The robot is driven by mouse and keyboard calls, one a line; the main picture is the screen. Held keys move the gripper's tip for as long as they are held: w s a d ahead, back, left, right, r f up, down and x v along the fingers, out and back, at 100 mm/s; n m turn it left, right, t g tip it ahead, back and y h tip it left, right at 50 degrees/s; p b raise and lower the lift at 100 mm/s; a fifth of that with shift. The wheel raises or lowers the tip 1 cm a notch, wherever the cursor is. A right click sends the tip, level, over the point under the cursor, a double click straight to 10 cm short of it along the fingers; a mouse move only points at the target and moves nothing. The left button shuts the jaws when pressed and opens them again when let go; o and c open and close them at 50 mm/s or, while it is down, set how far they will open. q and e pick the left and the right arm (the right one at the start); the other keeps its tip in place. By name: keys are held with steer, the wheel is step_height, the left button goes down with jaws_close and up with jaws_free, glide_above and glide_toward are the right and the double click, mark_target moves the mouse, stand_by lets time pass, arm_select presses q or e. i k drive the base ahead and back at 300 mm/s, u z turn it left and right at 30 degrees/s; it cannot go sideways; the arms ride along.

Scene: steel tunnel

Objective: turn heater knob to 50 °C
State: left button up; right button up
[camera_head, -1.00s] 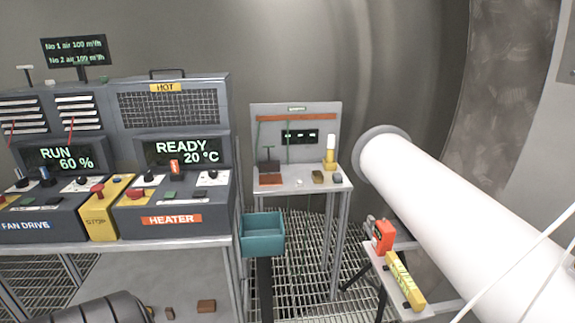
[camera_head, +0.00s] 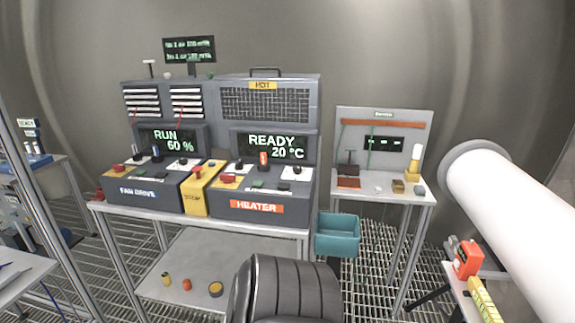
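The heater unit (camera_head: 262,187) is a grey console on the bench, with an orange HEATER label (camera_head: 257,206) on its front. Its display (camera_head: 270,147) reads READY and 20 °C. A small dark knob (camera_head: 297,169) sits on a white plate at the right of its sloped panel. Another dark knob (camera_head: 239,165) is at the panel's left, and an orange-tipped control (camera_head: 263,159) stands between them. The scale marks are too small to read, so I cannot tell which knob sets temperature. Neither of my grippers is in view.
The fan drive (camera_head: 143,187) reads RUN 60 % at left; a yellow stop block (camera_head: 201,190) separates the units. A dark ribbed rounded shape (camera_head: 285,290) stands before the bench. A teal bin (camera_head: 337,235) hangs right of it. A white pipe (camera_head: 515,215) fills the right side.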

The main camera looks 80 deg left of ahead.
mark_target(296, 169)
steer(key=k, duration=0.8)
steer(key=u, duration=2.1)
steer(key=i, duration=0.45)
steer(key=z, duration=0.1)
